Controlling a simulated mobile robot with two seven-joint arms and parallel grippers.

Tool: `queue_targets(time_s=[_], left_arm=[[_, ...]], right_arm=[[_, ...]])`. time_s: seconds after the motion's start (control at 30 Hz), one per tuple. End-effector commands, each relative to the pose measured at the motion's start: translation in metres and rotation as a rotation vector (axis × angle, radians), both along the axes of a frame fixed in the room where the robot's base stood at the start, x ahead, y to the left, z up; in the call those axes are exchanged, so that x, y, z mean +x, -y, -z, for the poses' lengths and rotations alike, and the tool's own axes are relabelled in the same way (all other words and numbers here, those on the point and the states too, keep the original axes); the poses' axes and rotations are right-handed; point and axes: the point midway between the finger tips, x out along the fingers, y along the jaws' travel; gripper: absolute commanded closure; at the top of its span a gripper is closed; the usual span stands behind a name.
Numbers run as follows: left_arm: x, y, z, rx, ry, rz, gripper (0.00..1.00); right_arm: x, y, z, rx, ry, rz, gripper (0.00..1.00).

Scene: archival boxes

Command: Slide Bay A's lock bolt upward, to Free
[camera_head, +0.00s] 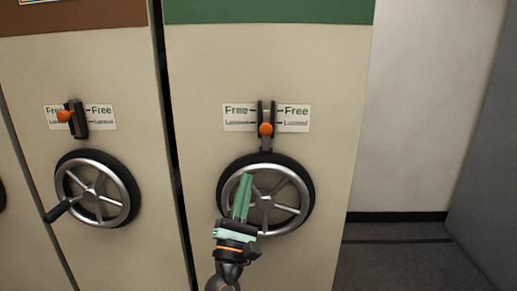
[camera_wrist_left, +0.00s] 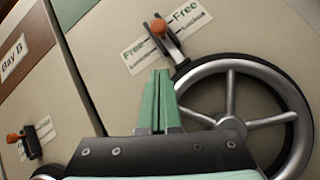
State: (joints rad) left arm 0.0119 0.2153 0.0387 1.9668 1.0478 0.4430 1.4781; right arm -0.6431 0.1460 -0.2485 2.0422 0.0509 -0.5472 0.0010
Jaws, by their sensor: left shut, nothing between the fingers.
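The green-banded bay (camera_head: 268,12), beside the unit labelled Bay B in the left wrist view, carries a lock bolt with an orange knob (camera_head: 266,129). Its own name label is out of view. The knob sits low in the dark bracket, by the Locked marks of the Free/Locked plate (camera_head: 293,118). The bolt's knob also shows at the top of the left wrist view (camera_wrist_left: 158,27). My left gripper (camera_head: 246,177) is shut and empty, its green fingers pointing up in front of the handwheel, below the knob and apart from it. My right gripper is not in view.
The spoked handwheel (camera_head: 304,192) lies below the bolt, behind my left gripper. Bay B (camera_wrist_left: 12,59) stands to the left with its own orange knob (camera_head: 64,116) and cranked wheel (camera_head: 127,205). A dark gap separates the bays. Open floor (camera_head: 395,262) lies to the right.

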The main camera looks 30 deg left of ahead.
Motion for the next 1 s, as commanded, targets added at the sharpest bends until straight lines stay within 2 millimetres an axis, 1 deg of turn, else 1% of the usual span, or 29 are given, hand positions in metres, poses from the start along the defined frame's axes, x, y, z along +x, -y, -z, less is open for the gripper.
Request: queue_targets(time_s=[0.03, 0.27, 0.3, 0.43, 0.57, 1.0], left_arm=[[0.009, -0.003, -0.012, -0.001, 0.003, -0.001, 1.00], [0.043, -0.016, -0.040, 0.001, 0.001, -0.001, 1.00], [0.044, -0.011, -0.048, -0.002, 0.002, 0.001, 1.00], [0.049, -0.005, -0.062, 0.000, -0.001, 0.000, 1.00], [0.052, -0.002, -0.068, 0.002, -0.002, 0.001, 1.00], [0.053, -0.001, -0.070, 0.003, -0.003, 0.000, 1.00]], right_arm=[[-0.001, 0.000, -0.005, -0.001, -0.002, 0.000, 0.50], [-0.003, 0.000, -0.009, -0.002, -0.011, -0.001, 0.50], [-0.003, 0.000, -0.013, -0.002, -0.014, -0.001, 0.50], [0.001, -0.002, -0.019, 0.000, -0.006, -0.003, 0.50], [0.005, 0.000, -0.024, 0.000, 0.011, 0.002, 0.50], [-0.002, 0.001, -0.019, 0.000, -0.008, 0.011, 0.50]])
